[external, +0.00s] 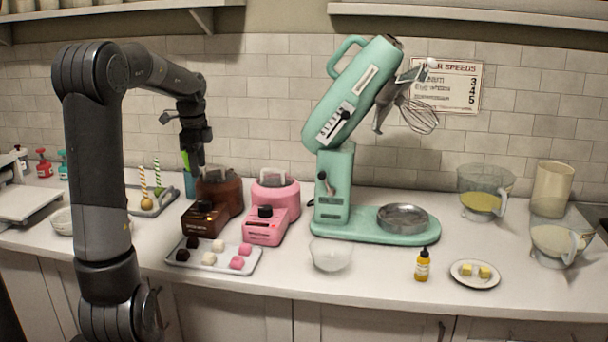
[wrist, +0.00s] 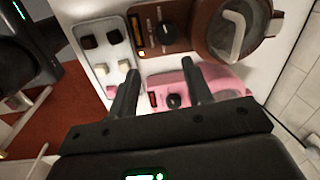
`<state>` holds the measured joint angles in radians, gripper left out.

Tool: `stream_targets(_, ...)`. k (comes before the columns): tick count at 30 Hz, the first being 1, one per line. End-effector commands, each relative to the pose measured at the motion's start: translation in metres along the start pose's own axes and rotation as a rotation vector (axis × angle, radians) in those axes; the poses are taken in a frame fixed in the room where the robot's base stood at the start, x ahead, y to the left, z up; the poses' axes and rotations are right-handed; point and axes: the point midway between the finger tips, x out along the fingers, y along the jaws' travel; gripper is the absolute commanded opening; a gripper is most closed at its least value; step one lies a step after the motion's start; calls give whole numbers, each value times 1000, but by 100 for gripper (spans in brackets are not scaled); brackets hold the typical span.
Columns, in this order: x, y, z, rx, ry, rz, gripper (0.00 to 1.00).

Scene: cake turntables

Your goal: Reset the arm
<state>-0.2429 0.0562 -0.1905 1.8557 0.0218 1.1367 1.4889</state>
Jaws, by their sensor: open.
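My gripper (wrist: 160,88) is open in the wrist view, with its two dark fingers apart and nothing between them. It is above the pink machine (wrist: 180,95) and the brown machine (wrist: 165,30). In the external view my dark arm rises at the left and bends over the counter. Its gripper end hangs near the brown machine (external: 205,205), and the fingertips are hard to make out there. The pink machine (external: 268,222) stands just to the right of the brown one.
A tray (external: 252,266) of dark, white and pink pieces lies in front of the machines. A teal stand mixer (external: 338,185) with raised head, a glass bowl (external: 331,255), a yellow bottle (external: 422,266) and a plate (external: 460,279) stand right. Shelves (external: 470,12) hang above.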

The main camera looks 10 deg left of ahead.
Motion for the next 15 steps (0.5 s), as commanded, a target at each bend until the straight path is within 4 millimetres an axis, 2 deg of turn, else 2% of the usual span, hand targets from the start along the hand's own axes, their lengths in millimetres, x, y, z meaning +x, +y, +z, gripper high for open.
stream_targets(6,-29,57,-6,-322,0,-99,46)
stream_targets(15,-44,138,-6,-806,89,-220,46)
